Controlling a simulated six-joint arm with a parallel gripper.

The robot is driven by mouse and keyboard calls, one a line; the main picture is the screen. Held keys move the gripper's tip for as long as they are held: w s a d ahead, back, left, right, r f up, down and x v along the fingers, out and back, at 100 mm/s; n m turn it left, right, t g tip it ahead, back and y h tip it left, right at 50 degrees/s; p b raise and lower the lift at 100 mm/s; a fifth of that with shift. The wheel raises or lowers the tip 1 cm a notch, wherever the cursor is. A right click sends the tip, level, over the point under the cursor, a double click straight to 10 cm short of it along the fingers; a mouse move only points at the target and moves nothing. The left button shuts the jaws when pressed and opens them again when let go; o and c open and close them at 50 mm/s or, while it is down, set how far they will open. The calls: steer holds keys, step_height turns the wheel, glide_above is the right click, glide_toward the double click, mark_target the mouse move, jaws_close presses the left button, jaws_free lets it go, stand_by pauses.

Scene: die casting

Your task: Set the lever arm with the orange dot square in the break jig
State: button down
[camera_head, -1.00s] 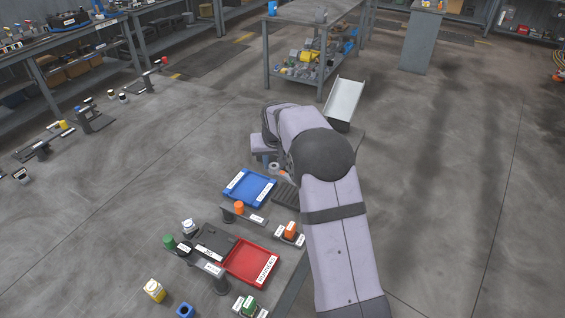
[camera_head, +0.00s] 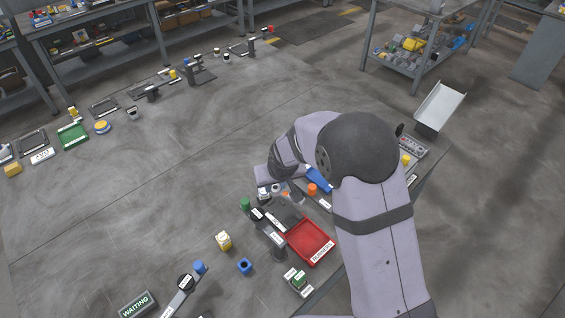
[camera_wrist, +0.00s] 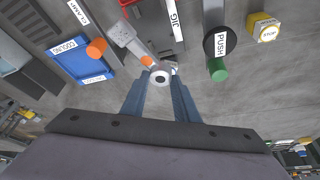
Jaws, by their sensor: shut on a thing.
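The pale grey lever arm (camera_wrist: 124,36) with an orange dot (camera_wrist: 147,61) shows in the wrist view. Its ringed end (camera_wrist: 161,77) lies between the fingertips of my gripper (camera_wrist: 160,82), which is shut on it. The label of the jig (camera_wrist: 174,20) is just ahead and to the right of the lever arm, apart or touching I cannot tell. In the head view the dark jig (camera_head: 286,213) lies beside the red tray (camera_head: 311,241). My arm hides most of my gripper there.
The blue cooling tray (camera_wrist: 67,58) and orange clamp knob (camera_wrist: 96,47) stand left in the wrist view.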

steer(key=shift+s+d+f+m, duration=0.3)
steer(key=shift+d+f+m, duration=0.15)
steer(key=shift+f, duration=0.35)
steer(key=shift+f+m, duration=0.15)
steer(key=shift+m, duration=0.1)
steer(key=shift+w+a+m+h, duration=0.5)
steer(key=shift+w+m, duration=0.05)
steer(key=shift+m, duration=0.55)
steer(key=shift+f+b, duration=2.05)
steer(key=shift+f, duration=0.65)
steer(key=shift+w+f+b, duration=0.1)
steer(key=shift+f+b, duration=0.45)
steer(key=shift+b, duration=0.15)
